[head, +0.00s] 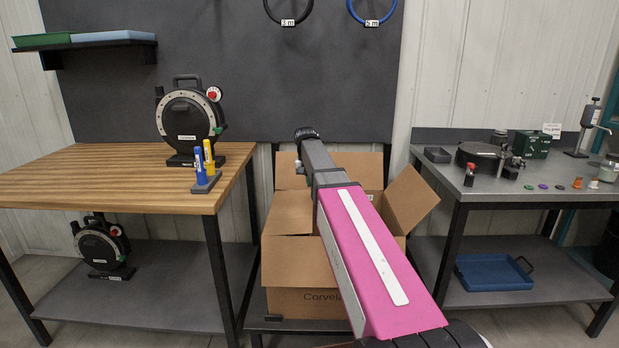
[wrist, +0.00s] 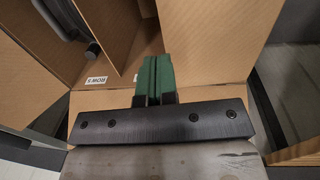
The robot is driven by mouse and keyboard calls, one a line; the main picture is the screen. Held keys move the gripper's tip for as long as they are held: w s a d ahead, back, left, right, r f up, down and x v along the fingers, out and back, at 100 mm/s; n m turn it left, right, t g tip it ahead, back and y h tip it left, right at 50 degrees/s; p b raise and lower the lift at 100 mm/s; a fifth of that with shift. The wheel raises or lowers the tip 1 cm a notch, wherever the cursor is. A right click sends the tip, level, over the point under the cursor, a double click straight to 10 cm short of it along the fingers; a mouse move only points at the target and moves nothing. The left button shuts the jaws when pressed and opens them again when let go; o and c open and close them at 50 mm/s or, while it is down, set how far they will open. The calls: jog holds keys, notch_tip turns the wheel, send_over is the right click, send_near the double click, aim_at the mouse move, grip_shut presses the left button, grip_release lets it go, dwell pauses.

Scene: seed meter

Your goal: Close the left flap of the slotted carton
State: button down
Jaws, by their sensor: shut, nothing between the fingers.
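The slotted carton (head: 290,260) is an open brown cardboard box in the middle of the head view, partly hidden behind my pink and grey arm. Its left flap (head: 287,212) looks roughly level at the left side of the opening; I cannot tell whether it is fully down. The right flap (head: 411,200) stands up and leans outward. A back flap (head: 288,170) is raised. In the wrist view my gripper (wrist: 154,62) has its green fingers together and empty, over brown cardboard panels of the carton (wrist: 215,40). My arm hides the gripper in the head view.
A wooden workbench (head: 110,175) with a round black device (head: 188,125) stands left of the carton. A grey bench (head: 530,185) with small parts stands to the right. In the wrist view a dark curved object (wrist: 62,18) lies inside the carton near a label (wrist: 96,80).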

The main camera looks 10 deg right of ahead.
jog(key=f, duration=0.6)
jog(key=d+f, duration=0.1)
jog(key=f, duration=0.2)
jog(key=shift+f, duration=0.1)
jog(key=shift+s, duration=0.1)
jog(key=shift+d+f, duration=0.1)
jog(key=shift+f, duration=0.95)
jog(key=shift+r, duration=0.15)
